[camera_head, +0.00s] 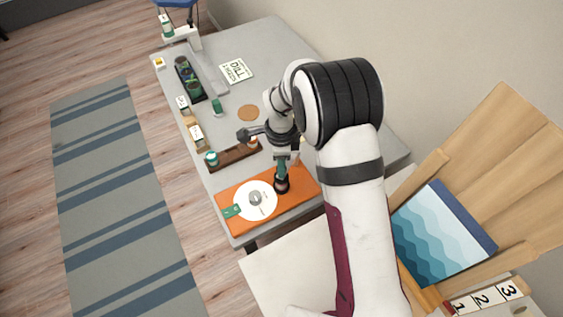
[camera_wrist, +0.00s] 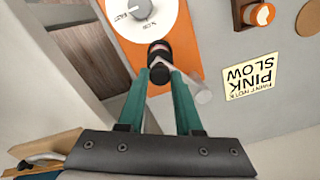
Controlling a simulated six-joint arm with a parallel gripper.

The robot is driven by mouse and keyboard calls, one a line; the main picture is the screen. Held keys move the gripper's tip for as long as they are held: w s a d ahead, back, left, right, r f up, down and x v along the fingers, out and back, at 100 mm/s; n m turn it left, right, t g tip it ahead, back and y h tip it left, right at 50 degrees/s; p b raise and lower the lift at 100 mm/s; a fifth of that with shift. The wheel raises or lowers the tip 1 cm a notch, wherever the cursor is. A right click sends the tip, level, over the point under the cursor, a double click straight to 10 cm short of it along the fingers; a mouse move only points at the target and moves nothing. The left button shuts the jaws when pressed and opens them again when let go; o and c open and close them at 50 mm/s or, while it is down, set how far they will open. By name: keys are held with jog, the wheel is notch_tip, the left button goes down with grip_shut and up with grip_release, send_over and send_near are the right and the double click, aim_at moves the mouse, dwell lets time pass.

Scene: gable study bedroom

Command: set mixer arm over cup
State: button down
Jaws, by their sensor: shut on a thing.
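An orange board (camera_head: 230,199) lies at the table's near end and carries a white round dial (camera_head: 266,208) with a grey knob. The dial also shows in the wrist view (camera_wrist: 165,22). My gripper (camera_head: 283,176) is over the board's right part. In the wrist view my gripper (camera_wrist: 160,74) has its teal fingers shut on a dark upright piece with a pink band (camera_wrist: 159,60), beside the dial. A pale rod (camera_wrist: 203,96) shows beside the right finger. I cannot tell which piece is the mixer arm or the cup.
A brown rack (camera_head: 235,155) with a teal-topped pot (camera_head: 211,158) and an orange-topped pot (camera_head: 252,143) stands behind the board. A note reading "PINK SLOW" (camera_wrist: 251,82) lies to the right in the wrist view. A cork disc (camera_head: 248,112) and a dark tray (camera_head: 199,96) are farther back.

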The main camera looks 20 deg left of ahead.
jog(key=shift+a, duration=0.1)
jog(key=c, duration=0.6)
grip_release()
notch_tip(320, 180, up, 16)
jog(key=shift+f, duration=0.1)
jog(key=s+d+r+n+y, duration=0.1)
jog(key=s+d+r+n, duration=0.2)
jog(key=s+d, duration=0.5)
jog(key=s+d+r+n, duration=0.3)
jog(key=s+d, duration=0.4)
jog(key=d, duration=0.1)
jog(key=s+d+n, duration=0.1)
jog(key=s, duration=0.2)
jog(key=s+d+f+n, duration=0.1)
jog(key=s, duration=0.2)
jog(key=s+f, duration=0.1)
jog(key=s, duration=0.2)
jog(key=shift+s+d+f+n+y, duration=0.15)
jog(key=shift+s+d+n+y, duration=0.2)
jog(key=shift+d+n+y, duration=0.05)
